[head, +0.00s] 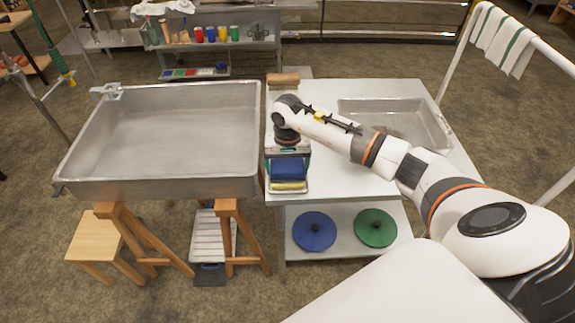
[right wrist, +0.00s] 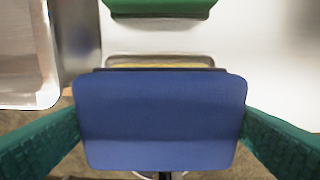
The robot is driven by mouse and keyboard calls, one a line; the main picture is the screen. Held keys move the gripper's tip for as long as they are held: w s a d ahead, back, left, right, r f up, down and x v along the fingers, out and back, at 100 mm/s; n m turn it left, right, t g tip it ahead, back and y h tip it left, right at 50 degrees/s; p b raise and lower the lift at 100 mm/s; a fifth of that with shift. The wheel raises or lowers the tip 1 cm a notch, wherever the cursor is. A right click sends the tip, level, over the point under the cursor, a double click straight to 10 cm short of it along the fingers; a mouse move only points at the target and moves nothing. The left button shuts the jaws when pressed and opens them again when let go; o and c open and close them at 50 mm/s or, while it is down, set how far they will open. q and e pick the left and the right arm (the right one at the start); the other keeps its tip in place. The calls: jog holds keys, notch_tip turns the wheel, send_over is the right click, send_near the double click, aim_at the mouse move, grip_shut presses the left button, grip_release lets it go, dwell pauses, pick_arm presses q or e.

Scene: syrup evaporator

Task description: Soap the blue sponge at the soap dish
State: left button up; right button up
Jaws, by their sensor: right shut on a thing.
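My right gripper (head: 288,152) is over the front left corner of the white table. It is shut on the blue sponge (head: 288,171). In the right wrist view the blue sponge (right wrist: 160,122) sits between the two green finger pads, its broad face toward the camera. A yellow strip (head: 288,185) shows just below the sponge, and a thin part of it shows beyond the sponge's dark far edge in the wrist view (right wrist: 160,66). I cannot tell whether it is soap or another sponge, or whether the blue sponge touches it. I cannot make out the soap dish clearly. My left gripper is not in view.
A green block (right wrist: 160,7) lies just beyond the blue sponge. A large metal pan (head: 165,130) on wooden trestles stands close to the left. A metal basin (head: 410,112) is set in the white table (head: 345,182). A brown block (head: 283,79) lies at the back.

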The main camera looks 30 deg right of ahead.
aim_at(287, 165)
jog(key=shift+f+b, duration=0.5)
jog(key=shift+s+f+b, duration=0.1)
jog(key=shift+b, duration=0.2)
dwell(1.8)
jog(key=shift+r+p, duration=0.45)
jog(key=shift+r, duration=0.3)
jog(key=shift+r+p, duration=1.35)
jog(key=shift+r, duration=1.5)
